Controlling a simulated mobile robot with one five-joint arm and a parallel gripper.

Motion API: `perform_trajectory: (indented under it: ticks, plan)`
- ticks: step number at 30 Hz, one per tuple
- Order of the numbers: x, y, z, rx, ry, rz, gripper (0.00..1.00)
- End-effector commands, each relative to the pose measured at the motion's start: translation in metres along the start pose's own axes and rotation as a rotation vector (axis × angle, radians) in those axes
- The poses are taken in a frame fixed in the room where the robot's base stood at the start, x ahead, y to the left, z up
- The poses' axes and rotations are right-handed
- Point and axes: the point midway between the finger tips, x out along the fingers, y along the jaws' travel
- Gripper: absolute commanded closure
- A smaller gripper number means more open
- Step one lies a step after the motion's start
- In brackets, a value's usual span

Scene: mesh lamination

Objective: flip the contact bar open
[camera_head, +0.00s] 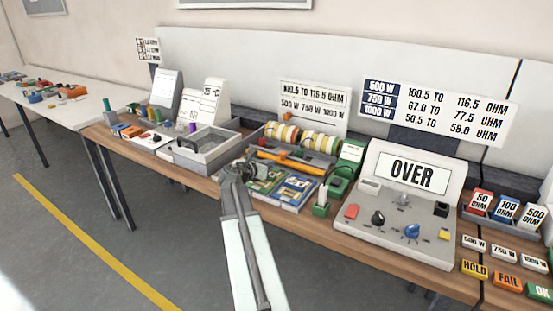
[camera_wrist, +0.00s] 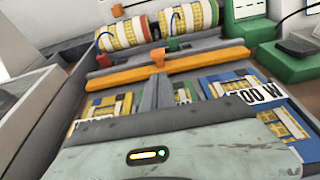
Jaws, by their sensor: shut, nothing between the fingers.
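The orange contact bar (camera_head: 290,163) lies across the laminating rig on the bench, in front of the striped rolls. It also crosses the middle of the wrist view (camera_wrist: 210,60), running left to right. My gripper (camera_head: 238,170) is at the bar's left end in the head view. Its grey fingers (camera_wrist: 158,75) are shut and empty, and overlap the bar's middle in the wrist view. I cannot tell whether they touch it. Blue and yellow printed sheets (camera_head: 294,188) lie in front of the bar, partly hidden by my gripper in the wrist view.
Striped rolls (camera_head: 283,133) stand behind the bar. A grey tray (camera_head: 205,150) is to the left, and a green block with a cable (camera_head: 322,200) to the right. A tester reading OVER (camera_head: 410,170) stands farther right. Open floor lies in front of the bench.

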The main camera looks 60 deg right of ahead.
Motion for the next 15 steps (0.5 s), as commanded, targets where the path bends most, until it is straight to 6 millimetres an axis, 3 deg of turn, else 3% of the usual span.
perform_trajectory:
  ticks: [1, 6, 15]
  plan:
    - [-0.017, -0.002, 0.004, -0.001, 0.0, 0.002, 1.0]
    - [-0.053, -0.001, 0.003, 0.0, 0.001, 0.004, 1.0]
    - [-0.075, 0.001, 0.001, 0.0, 0.001, 0.002, 1.0]
